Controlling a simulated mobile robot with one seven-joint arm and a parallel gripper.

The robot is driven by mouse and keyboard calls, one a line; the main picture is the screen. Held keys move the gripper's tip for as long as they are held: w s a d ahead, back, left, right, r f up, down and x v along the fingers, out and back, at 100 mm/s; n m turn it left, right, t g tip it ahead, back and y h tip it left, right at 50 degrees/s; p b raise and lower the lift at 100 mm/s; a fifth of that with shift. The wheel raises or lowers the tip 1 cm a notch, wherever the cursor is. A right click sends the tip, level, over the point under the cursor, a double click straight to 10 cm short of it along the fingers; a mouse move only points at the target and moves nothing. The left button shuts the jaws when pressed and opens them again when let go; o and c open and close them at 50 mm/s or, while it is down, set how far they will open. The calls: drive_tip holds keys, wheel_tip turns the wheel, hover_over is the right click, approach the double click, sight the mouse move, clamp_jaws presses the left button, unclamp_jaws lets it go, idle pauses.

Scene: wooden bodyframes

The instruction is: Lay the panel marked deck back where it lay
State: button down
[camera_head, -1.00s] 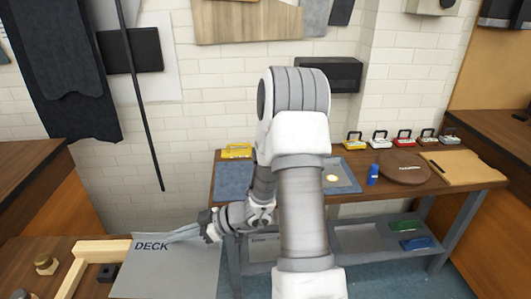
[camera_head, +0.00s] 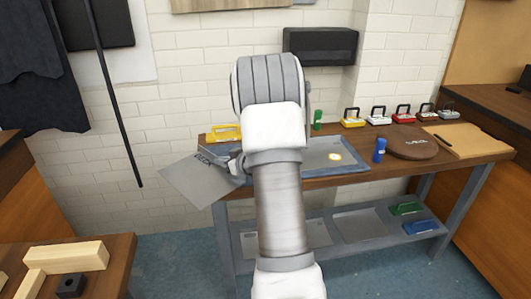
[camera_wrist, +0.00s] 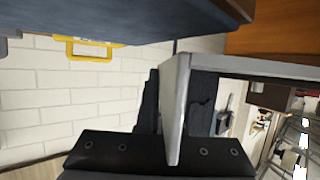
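The grey panel marked DECK (camera_head: 203,180) is in the air off the left end of the workbench, tilted, in the head view. My gripper (camera_head: 234,162) is shut on its right edge, partly hidden behind my arm. In the wrist view the panel (camera_wrist: 176,110) shows nearly edge-on between the dark fingers (camera_wrist: 172,150). A blue-grey mat (camera_head: 345,168) lies on the workbench (camera_head: 410,166), partly hidden by my arm.
A blue bottle (camera_head: 379,150) and a round brown board (camera_head: 413,144) stand right of the mat. A lower shelf (camera_head: 352,226) is beneath. A wooden frame piece (camera_head: 65,257) lies on the left table.

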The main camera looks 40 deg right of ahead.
drive_tip(key=d+m+h+b, duration=0.1)
drive_tip(key=d, duration=0.1)
drive_tip(key=d+m+h+b, duration=0.1)
drive_tip(key=d, duration=0.2)
drive_tip(key=d+m+h+b, duration=0.1)
drive_tip(key=d, duration=0.2)
drive_tip(key=shift+w+r+h+b, duration=0.1)
drive_tip(key=shift+h+b, duration=0.25)
drive_tip(key=shift+h, duration=0.05)
drive_tip(key=d+r+m+h+b, duration=0.1)
drive_tip(key=d, duration=0.2)
drive_tip(key=s+d+m+g+h+b, duration=0.1)
drive_tip(key=d+h+b, duration=0.1)
drive_tip(key=d, duration=0.1)
drive_tip(key=s+d+r+m+g+h+b, duration=0.1)
drive_tip(key=d+m, duration=0.1)
drive_tip(key=d, duration=0.1)
drive_tip(key=shift+s+r, duration=0.1)
drive_tip(key=shift+r, duration=0.2)
drive_tip(key=shift+f+b, duration=0.65)
drive_tip(key=shift+f, duration=2.3)
drive_tip(key=shift+f+b, duration=0.6)
drive_tip(key=shift+b, duration=0.35)
drive_tip(key=c, duration=1)
unclamp_jaws()
drive_tip(key=shift+f, duration=0.1)
drive_tip(key=shift+a, duration=0.1)
